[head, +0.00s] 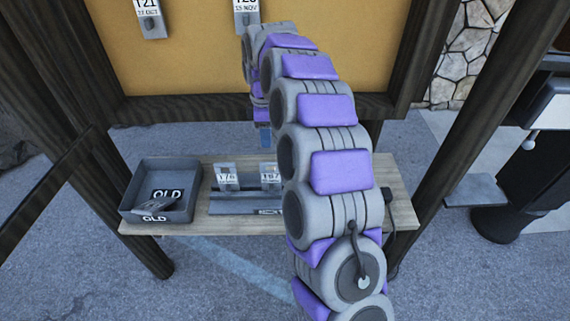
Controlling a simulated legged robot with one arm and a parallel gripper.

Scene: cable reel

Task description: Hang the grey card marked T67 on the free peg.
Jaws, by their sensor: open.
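Two small grey cards stand in a dark rack (232,207) on the wooden shelf. The left one (227,178) seems to read T76. The right one (270,177) seems to read T67, but its print is small and my arm partly covers its right side. My gripper (264,138) hangs down above the right card, apart from it. Little of the gripper shows behind my arm; it is open and no card is seen in it. No free peg is visible; my arm covers part of the yellow board (190,65).
A grey tray marked OLD (128,205) with a dark card in it stands at the shelf's left end. Two cards hang at the board's top, one reading T21 (150,18), the other (246,15) cut off. Dark wooden posts (425,60) flank the shelf (400,210).

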